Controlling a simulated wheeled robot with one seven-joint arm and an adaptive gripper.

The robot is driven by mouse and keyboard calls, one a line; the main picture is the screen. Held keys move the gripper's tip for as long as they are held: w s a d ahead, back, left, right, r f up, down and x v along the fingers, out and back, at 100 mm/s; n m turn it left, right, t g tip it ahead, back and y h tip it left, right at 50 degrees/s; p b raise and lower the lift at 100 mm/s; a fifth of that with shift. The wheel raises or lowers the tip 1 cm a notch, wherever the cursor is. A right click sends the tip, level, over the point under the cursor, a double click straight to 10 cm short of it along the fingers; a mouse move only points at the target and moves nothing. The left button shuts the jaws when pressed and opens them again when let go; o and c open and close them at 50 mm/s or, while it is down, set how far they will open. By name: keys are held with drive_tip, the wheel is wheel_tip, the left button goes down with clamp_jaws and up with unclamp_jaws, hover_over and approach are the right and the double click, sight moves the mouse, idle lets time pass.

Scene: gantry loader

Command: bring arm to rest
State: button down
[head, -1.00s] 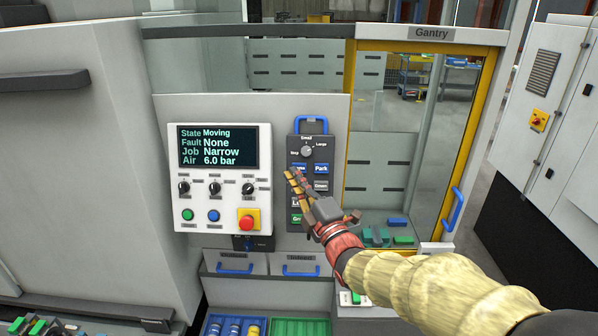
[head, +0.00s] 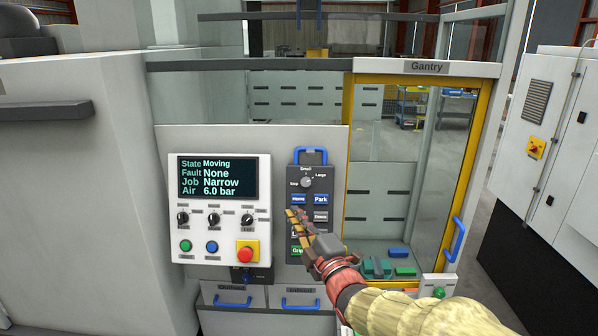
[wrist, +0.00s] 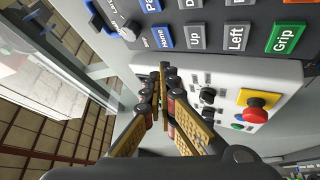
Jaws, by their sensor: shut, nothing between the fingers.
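My gripper (head: 296,222) is shut and empty, in front of the dark grey pendant with labelled buttons (head: 312,183). Its fingers cover some of the lower buttons in the head view. In the wrist view my gripper (wrist: 163,75) points past the pendant's button rows (wrist: 215,37) toward the white control panel (wrist: 285,72). I cannot tell the gap between the fingertips and the buttons. The panel's display (head: 217,177) reads State Moving, Fault None, Job Narrow, Air 6.0 bar.
A red emergency stop (head: 246,254) and several knobs are on the panel. The yellow-framed Gantry door (head: 481,150) stands right of the pendant, with a blue handle (head: 453,238). Two drawers with blue handles (head: 300,303) are below. A white cabinet (head: 545,140) stands at the far right.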

drive_tip(key=s+d+f+m+g+h, duration=0.1)
drive_tip(key=d+f+m+g+h, duration=0.15)
drive_tip(key=f, duration=0.35)
drive_tip(key=d+f+m+g+h, duration=0.1)
drive_tip(key=f+m+g+h, duration=0.1)
drive_tip(key=f+m, duration=0.35)
drive_tip(key=s+d+f+m+g+h+b, duration=0.1)
drive_tip(key=s+d+f+m+g+h, duration=0.25)
drive_tip(key=s+d+f, duration=0.45)
drive_tip(key=s+d+m+g+b, duration=0.2)
drive_tip(key=s+d+m+b, duration=0.2)
drive_tip(key=s, duration=0.9)
drive_tip(key=s+d+m+g+b, duration=0.2)
drive_tip(key=s+d+m+b, duration=0.2)
drive_tip(key=s, duration=1)
drive_tip(key=shift+s+f+m+h, duration=0.25)
drive_tip(key=shift+m+h, duration=0.15)
drive_tip(key=shift+m, duration=0.15)
